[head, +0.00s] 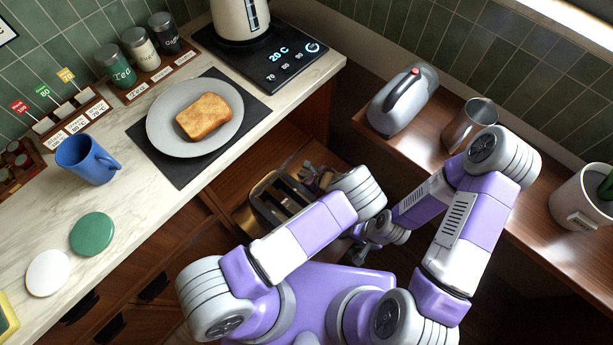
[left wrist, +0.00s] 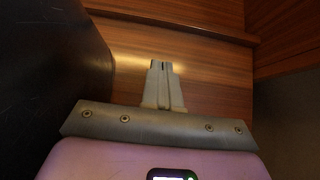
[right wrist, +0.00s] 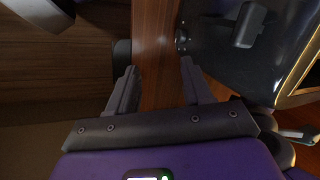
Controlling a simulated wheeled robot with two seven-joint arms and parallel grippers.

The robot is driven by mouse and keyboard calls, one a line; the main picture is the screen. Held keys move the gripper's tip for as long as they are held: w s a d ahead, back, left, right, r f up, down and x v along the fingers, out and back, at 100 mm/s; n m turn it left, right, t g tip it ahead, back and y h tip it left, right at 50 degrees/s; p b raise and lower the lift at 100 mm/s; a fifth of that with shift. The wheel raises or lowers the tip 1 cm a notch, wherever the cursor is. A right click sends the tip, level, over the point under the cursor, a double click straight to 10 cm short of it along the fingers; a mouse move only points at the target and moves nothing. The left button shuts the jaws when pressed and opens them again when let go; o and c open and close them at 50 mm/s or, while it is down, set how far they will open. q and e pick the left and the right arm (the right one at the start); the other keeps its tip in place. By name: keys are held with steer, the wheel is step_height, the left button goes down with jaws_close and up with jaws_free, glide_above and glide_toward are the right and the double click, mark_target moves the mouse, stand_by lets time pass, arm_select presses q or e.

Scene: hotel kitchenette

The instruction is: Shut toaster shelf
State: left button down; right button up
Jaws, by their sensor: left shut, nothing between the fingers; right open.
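The toaster (head: 264,208), dark with gold-coloured trim, stands on the wooden toaster shelf (head: 232,183), which sticks out below the counter. My arms hide part of both. In the right wrist view the toaster's dark side (right wrist: 215,45) with a lever is at the upper right. My left gripper (head: 318,177) is beside the toaster, partly hidden by my arm. In the left wrist view it (left wrist: 161,66) is shut and empty over brown wood (left wrist: 215,75); I cannot tell whether it touches. My right gripper (right wrist: 160,72) is open and empty near the toaster, with a wood strip (right wrist: 152,45) beyond its fingers.
The counter above holds a plate (head: 158,133) with toast (head: 204,117), a blue mug (head: 87,158), jars and a kettle (head: 240,18). On the right, another wooden counter holds a grey appliance (head: 402,100), a metal cup (head: 470,122) and a white pot (head: 578,200).

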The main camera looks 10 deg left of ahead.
mark_target(283, 165)
arm_select(q)
steer(key=b+x, duration=0.2)
steer(key=x, duration=0.4)
steer(key=shift+f, duration=0.15)
steer(key=shift+w+a+r, duration=0.2)
steer(key=shift+w+a, duration=0.5)
steer(key=shift+a, duration=0.2)
steer(key=shift+w+a+b, duration=0.3)
steer(key=shift+a+b, duration=0.05)
steer(key=shift+a, duration=0.15)
arm_select(e)
step_height(283, 165, down, 3)
steer(key=shift+f, duration=0.15)
arm_select(q)
steer(key=shift+a+r, duration=0.1)
